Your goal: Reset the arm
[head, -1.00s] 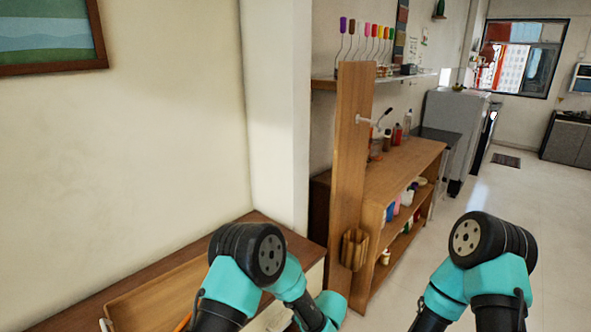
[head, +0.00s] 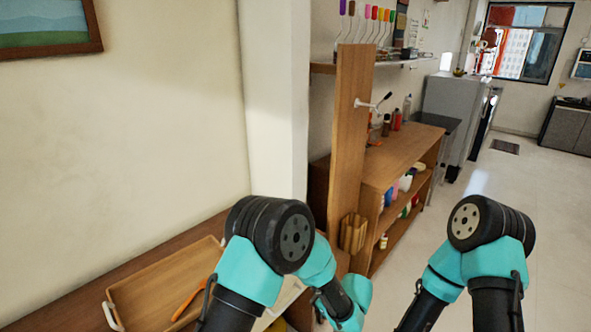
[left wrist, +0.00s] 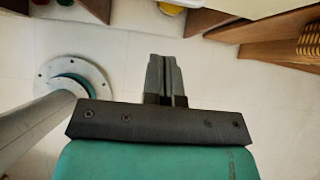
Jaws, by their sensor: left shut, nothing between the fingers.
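My left gripper (left wrist: 164,72) shows in the left wrist view with its two grey fingers together and nothing between them. It hangs above the pale floor, apart from the wooden furniture. In the head view my left arm (head: 270,250) is folded in front of the low wooden counter, and its fingertips are out of sight. My right arm (head: 480,240) is folded over open floor at the right; its gripper is not visible. No clay waterpot can be made out.
A wooden tray (head: 160,280) with an orange tool (head: 188,300) lies on the low counter (head: 60,292) at the left. A tall wooden panel (head: 350,130) and a wooden shelf unit (head: 405,160) with bottles stand ahead. The floor (head: 500,175) at the right is clear.

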